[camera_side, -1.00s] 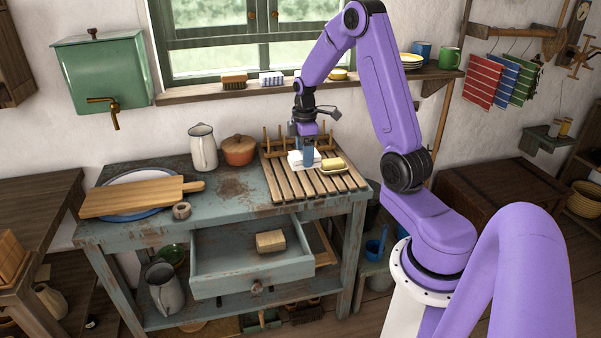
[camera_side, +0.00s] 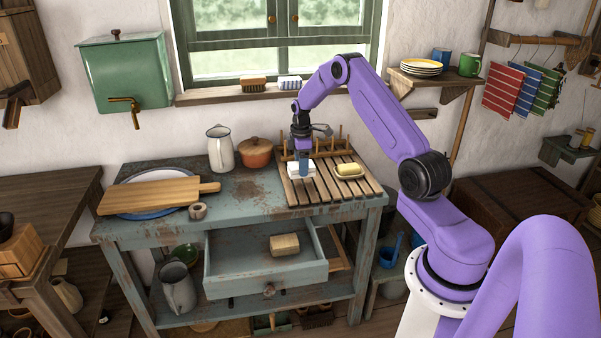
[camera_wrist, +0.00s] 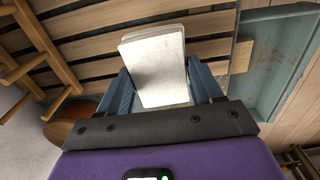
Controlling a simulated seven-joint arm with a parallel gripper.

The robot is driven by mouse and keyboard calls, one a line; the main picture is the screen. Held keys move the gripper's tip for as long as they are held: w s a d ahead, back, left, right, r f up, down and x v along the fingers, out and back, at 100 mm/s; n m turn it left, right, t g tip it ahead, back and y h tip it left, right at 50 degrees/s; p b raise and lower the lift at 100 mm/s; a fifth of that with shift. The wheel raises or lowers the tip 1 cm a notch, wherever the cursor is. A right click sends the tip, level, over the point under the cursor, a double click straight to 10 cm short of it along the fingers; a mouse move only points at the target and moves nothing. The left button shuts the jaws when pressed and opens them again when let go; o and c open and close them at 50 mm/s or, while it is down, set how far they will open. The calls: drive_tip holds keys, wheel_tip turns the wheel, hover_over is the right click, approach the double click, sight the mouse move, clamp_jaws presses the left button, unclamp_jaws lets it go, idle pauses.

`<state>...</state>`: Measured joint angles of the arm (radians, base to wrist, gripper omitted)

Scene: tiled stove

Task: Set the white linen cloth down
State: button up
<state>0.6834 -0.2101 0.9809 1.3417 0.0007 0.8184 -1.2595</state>
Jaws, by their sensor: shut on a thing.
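The white linen cloth (camera_side: 294,172) is a folded pale block at the left part of the slatted wooden rack (camera_side: 318,190) on the blue-grey worktable. My gripper (camera_side: 303,169) points down with its blue fingers at the cloth. In the wrist view my gripper (camera_wrist: 160,82) is shut on the cloth (camera_wrist: 155,62), with one finger on each side of it. The slats lie behind the cloth there. I cannot tell whether the cloth touches them.
A yellow butter block on a dish (camera_side: 349,171) lies on the rack, right of the cloth. Upright pegs (camera_side: 340,140) line the rack's back. An orange pot (camera_side: 256,154) and a white jug (camera_side: 221,148) stand to the left. The open drawer (camera_side: 262,272) holds a tan block (camera_side: 284,244).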

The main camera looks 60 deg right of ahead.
drive_tip(key=shift+w+d+f, duration=0.1)
drive_tip(key=shift+w+f, duration=0.05)
drive_tip(key=shift+f, duration=0.05)
drive_tip(key=shift+w+d+f, duration=0.1)
drive_tip(key=shift+w+f, duration=0.05)
drive_tip(key=shift+f, duration=1.55)
drive_tip(key=shift+f, duration=0.1)
drive_tip(key=o, duration=1.1)
